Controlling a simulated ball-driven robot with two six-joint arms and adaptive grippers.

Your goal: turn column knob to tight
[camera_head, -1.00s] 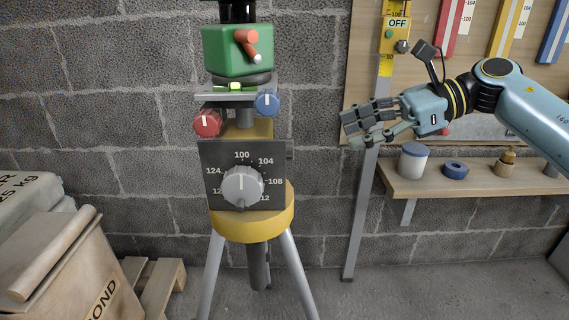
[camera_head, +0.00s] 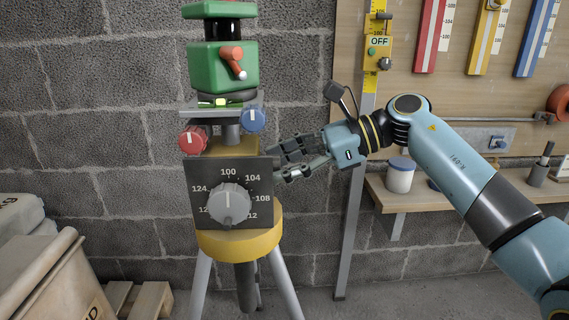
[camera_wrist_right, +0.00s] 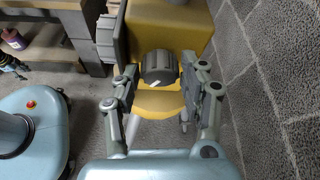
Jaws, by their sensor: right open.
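A dark grey ribbed knob with a white mark (camera_wrist_right: 159,67) sticks out from the side of the yellow column (camera_wrist_right: 165,25) in the right wrist view. It looks like the column knob. My right gripper (camera_head: 276,162) is open close to the column's right side in the head view, where its fingers hide the knob. In the right wrist view its fingers stand on either side of the knob, apart from it as far as I can tell. The black dial plate with a grey numbered dial (camera_head: 230,204) faces the head camera. My left gripper is not in view.
Red (camera_head: 193,140) and blue (camera_head: 253,119) knobs sit above the dial plate, under a green head with an orange lever (camera_head: 232,58).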

